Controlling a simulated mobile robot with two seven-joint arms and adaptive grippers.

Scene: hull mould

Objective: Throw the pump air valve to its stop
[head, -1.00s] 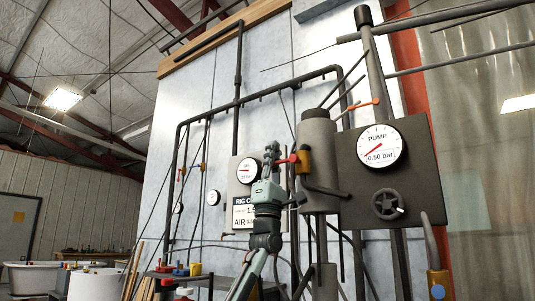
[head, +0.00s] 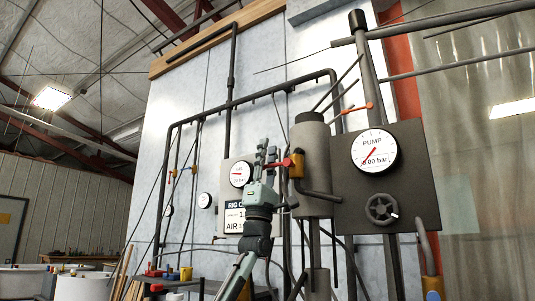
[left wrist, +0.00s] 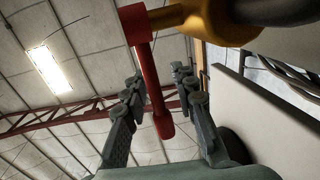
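The pump air valve has a brass-yellow body (head: 297,165) and a short red lever (head: 285,162), beside the grey pump cylinder (head: 313,150). In the left wrist view the red lever (left wrist: 154,75) hangs down from the yellow body (left wrist: 225,22). My left gripper (head: 267,155) is just left of the valve. In the left wrist view its two fingers (left wrist: 158,85) are spread, one on each side of the lever, with gaps visible. The lever does not look gripped. The pump gauge (head: 374,151) reads 0.00 bar. My right gripper is not in view.
A dark panel with a black handwheel (head: 381,208) is to the right. A smaller gauge (head: 241,174) and a sign (head: 235,217) are behind my left arm. Dark pipes run along the pale wall.

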